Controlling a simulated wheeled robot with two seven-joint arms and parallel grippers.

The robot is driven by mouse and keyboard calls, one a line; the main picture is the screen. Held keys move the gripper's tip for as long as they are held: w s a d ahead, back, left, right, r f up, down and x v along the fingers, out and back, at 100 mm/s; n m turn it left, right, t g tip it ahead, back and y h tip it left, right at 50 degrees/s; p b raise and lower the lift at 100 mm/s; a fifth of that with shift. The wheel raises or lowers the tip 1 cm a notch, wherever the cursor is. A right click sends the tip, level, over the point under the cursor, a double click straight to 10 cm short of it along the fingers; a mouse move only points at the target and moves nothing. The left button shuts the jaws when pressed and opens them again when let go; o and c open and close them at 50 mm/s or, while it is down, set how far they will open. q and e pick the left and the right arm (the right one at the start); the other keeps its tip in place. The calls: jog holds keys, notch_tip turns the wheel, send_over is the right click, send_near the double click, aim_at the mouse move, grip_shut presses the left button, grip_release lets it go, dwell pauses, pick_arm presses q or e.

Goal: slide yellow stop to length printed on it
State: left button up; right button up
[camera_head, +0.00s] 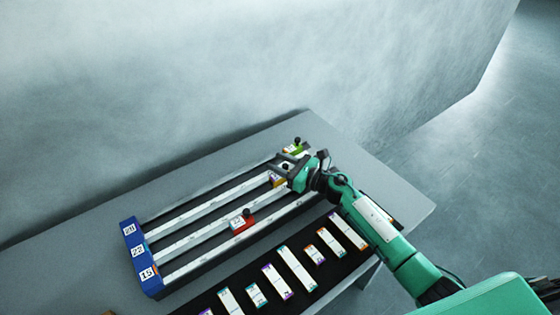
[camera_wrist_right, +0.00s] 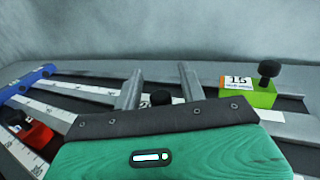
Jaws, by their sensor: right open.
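The yellow stop (camera_head: 277,182) sits on the middle rail of the ruler fixture, toward its right end, partly hidden by my right gripper. My right gripper (camera_head: 284,162) is open around the stop's black knob. In the right wrist view the knob (camera_wrist_right: 160,97) shows between the two fingers, and most of the yellow body is hidden behind the gripper. The number on the stop is mostly covered. The blue end block (camera_head: 141,258) at the rails' left end carries several number labels. My left gripper is not in view.
A red stop (camera_head: 242,221) sits on the near rail. A green stop (camera_head: 294,149) is on the far rail and reads 15 in the right wrist view (camera_wrist_right: 247,92). A black strip with several white pieces (camera_head: 296,268) lies in front. A wall (camera_head: 200,90) stands behind the table.

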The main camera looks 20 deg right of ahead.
jog(key=shift+c, duration=0.4)
grip_shut()
jog(key=s+a, duration=0.1)
jog(key=a, duration=0.1)
jog(key=s+a, duration=0.1)
jog(key=a, duration=0.2)
jog(key=s+a, duration=0.1)
jog(key=a, duration=0.1)
jog(key=shift+a+f+p, duration=0.1)
jog(key=shift+a+p, duration=0.2)
jog(key=shift+a, duration=0.1)
jog(key=shift+w+d, duration=0.1)
jog(key=shift+o, duration=0.4)
grip_release()
jog(key=shift+d, duration=0.1)
